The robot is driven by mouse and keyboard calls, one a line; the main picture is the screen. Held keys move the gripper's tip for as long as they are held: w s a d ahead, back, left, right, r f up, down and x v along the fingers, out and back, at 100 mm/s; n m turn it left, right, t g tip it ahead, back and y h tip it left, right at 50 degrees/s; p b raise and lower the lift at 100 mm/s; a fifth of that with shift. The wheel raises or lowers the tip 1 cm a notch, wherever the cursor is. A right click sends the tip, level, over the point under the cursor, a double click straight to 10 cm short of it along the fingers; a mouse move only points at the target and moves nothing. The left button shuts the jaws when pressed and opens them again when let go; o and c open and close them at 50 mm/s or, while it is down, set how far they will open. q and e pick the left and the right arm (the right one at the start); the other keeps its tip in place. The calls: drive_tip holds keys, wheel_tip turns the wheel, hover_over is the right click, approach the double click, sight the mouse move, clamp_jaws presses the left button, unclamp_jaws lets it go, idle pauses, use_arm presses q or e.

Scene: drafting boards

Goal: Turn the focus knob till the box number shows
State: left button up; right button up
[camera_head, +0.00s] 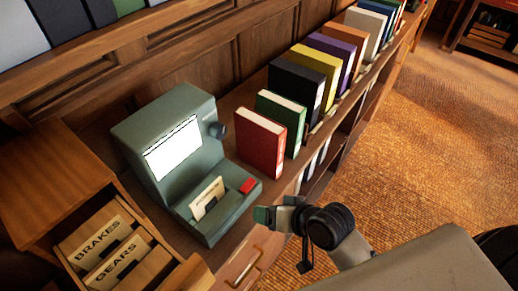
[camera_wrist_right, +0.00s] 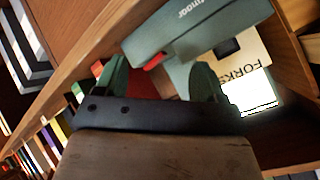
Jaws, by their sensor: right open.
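The grey-green reader (camera_head: 150,125) stands on the wooden counter, its white screen (camera_head: 174,147) lit. No number is readable on the screen. The dark focus knob (camera_head: 217,130) sticks out of the reader's right side. A cream card (camera_head: 207,198) stands in the reader's front; in the right wrist view the card (camera_wrist_right: 248,62) reads FORKS. My right gripper (camera_head: 268,215) is just off the front right corner of the reader, below and apart from the knob. In the right wrist view my right gripper (camera_wrist_right: 160,80) has its fingers spread with nothing held between them. My left gripper is out of view.
A red button (camera_head: 248,186) sits on the reader's base. A red book (camera_head: 260,143) and a row of other books stand right of the reader. A wooden card drawer (camera_head: 110,248) labelled BRAKES and GEARS is at the front left. Open carpet (camera_head: 420,150) lies to the right.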

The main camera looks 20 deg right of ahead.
drive_tip(key=w+a+r+m+t+y, duration=0.2)
drive_tip(key=w+r+m+t+y, duration=0.1)
drive_tip(key=w+r, duration=0.2)
drive_tip(key=m+t+y, duration=0.1)
drive_tip(key=m+t, duration=0.3)
drive_tip(key=m, duration=0.2)
approach(223, 134)
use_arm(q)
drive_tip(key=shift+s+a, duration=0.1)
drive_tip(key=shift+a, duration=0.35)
use_arm(e)
drive_tip(key=x, duration=1)
drive_tip(key=shift+w+a+r, duration=0.1)
drive_tip(key=shift+w, duration=0.1)
drive_tip(key=m+p, duration=0.2)
drive_tip(key=m, duration=0.2)
drive_tip(key=shift+r+p, duration=0.2)
drive_tip(key=shift+p, duration=0.15)
drive_tip(key=shift+m, duration=0.5)
drive_tip(key=shift+f, duration=0.2)
drive_tip(key=c, duration=0.9)
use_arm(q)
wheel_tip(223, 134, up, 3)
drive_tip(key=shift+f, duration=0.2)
use_arm(e)
drive_tip(key=o, duration=0.9)
